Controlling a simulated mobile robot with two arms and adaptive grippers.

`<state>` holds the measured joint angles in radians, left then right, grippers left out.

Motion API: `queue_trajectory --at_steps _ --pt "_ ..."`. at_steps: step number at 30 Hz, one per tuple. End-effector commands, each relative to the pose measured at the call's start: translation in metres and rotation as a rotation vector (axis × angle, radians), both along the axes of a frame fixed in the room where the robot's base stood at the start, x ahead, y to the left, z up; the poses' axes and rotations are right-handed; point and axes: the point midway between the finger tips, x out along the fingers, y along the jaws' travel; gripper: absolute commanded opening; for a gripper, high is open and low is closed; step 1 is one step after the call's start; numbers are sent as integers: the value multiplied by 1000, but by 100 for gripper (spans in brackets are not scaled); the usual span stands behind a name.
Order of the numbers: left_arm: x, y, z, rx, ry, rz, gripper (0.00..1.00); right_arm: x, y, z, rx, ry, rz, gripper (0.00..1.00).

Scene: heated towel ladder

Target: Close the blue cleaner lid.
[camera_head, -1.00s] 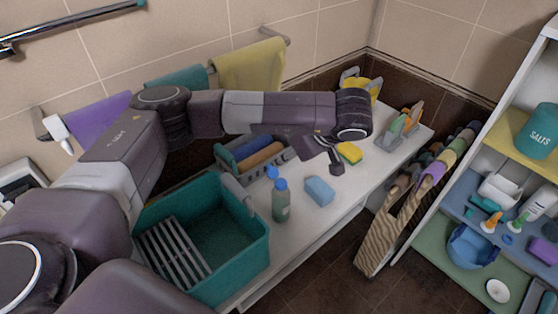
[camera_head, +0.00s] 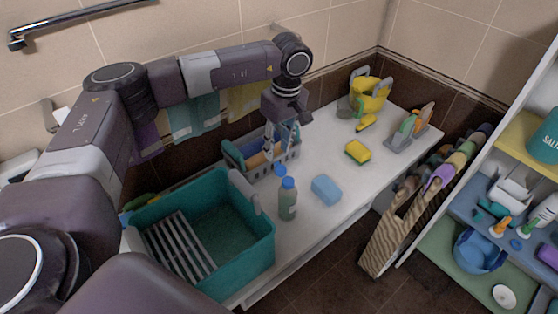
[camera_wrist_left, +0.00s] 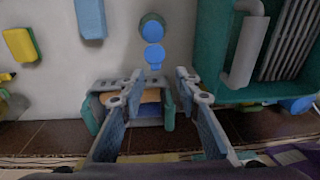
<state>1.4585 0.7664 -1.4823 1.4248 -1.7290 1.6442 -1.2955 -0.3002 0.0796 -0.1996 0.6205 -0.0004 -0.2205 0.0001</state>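The cleaner bottle (camera_head: 288,208) is greenish-grey with a blue top and stands upright on the white bench, right of the teal basket. A round blue lid (camera_head: 280,170) sticks out at its top, apart from the bottle mouth; it looks open. From above, in the left wrist view, the lid (camera_wrist_left: 154,54) lies beside the bottle's blue top (camera_wrist_left: 152,29), on the gripper's side. My left gripper (camera_head: 285,128) is above the grey caddy, behind the bottle. In the left wrist view its fingers (camera_wrist_left: 158,78) are apart with nothing between them, short of the lid. My right gripper is not seen.
The grey caddy (camera_head: 290,155) with brushes stands behind the bottle. The teal basket (camera_head: 262,240) is close on the left. A blue sponge (camera_head: 326,190) lies to the right, a yellow-green sponge (camera_head: 357,152) farther back. The bench right of the blue sponge is clear.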

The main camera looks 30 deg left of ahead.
Motion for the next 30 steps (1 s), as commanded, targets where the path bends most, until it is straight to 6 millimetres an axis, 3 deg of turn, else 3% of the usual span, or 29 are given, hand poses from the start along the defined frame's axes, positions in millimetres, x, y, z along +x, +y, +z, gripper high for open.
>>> queue_trajectory --at_steps 5,19,30 --pt "9 13 -3 -111 -13 15 30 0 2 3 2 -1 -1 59" --pt "9 12 -68 -106 -12 14 30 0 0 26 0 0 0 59" --pt "9 12 -76 -106 -14 13 30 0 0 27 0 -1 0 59"
